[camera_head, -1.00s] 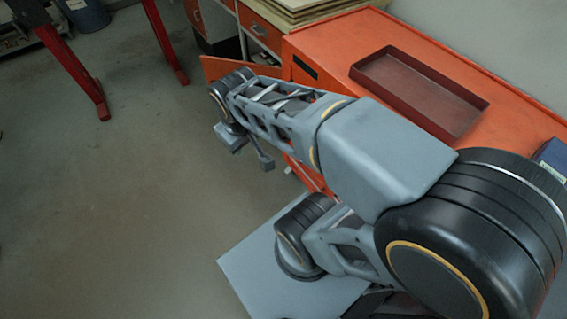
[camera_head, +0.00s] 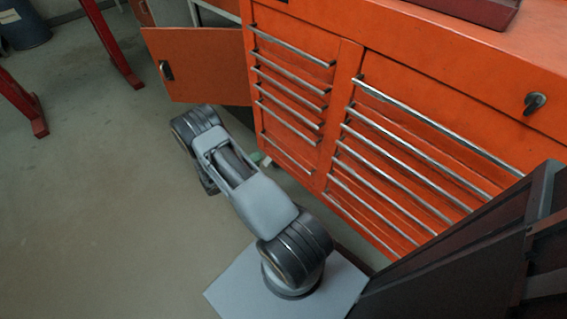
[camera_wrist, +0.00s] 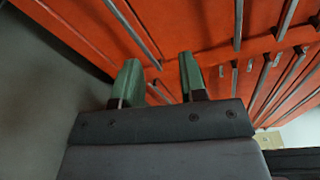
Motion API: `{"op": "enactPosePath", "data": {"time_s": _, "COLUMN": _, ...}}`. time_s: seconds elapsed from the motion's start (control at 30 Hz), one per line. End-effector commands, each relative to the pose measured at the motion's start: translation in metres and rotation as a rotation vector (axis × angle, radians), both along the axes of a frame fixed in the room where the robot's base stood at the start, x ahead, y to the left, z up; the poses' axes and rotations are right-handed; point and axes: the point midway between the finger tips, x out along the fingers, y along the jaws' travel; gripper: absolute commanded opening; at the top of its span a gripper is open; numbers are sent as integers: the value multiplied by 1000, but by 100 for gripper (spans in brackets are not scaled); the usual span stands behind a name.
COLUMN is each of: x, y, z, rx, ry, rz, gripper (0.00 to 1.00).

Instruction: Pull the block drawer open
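The orange cabinet (camera_head: 345,62) fills the right of the head view, with two columns of drawers. The left column has several short silver handles (camera_head: 290,92); the right column has wider ones (camera_head: 430,130). All these drawer fronts look closed, and no label shows which is the block drawer. My gripper (camera_wrist: 159,74) is open in the wrist view, its two green fingers apart and pointing at the orange fronts. A silver handle (camera_wrist: 132,30) lies just beyond the fingertips; I see nothing held. In the head view my arm mostly hides the gripper, low beside the left column.
An orange door (camera_head: 200,65) with a dark latch stands open left of the drawers. A dark red tray (camera_head: 475,8) lies on the cabinet top. Red legs (camera_head: 112,45) and a blue-grey bin (camera_head: 24,24) stand at the back left. The floor at left is clear.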

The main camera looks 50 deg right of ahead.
Motion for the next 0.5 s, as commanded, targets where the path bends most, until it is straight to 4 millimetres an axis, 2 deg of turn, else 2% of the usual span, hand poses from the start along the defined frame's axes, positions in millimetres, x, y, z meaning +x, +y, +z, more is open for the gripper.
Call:
{"op": "enactPosePath", "data": {"time_s": 0.03, "x": -1, "y": -2, "z": -30, "rx": -12, "ry": 68, "rz": 32, "gripper": 38}}
{"op": "enactPosePath", "data": {"time_s": 0.1, "x": -2, "y": -4, "z": -49, "rx": -23, "ry": 141, "rz": 68, "gripper": 38}}
{"op": "enactPosePath", "data": {"time_s": 0.2, "x": -2, "y": -6, "z": -66, "rx": -37, "ry": 209, "rz": 104, "gripper": 38}}
{"op": "enactPosePath", "data": {"time_s": 0.37, "x": -4, "y": -17, "z": -77, "rx": -44, "ry": 254, "rz": 125, "gripper": 38}}
{"op": "enactPosePath", "data": {"time_s": 0.5, "x": -6, "y": -40, "z": -78, "rx": -44, "ry": 257, "rz": 124, "gripper": 38}}
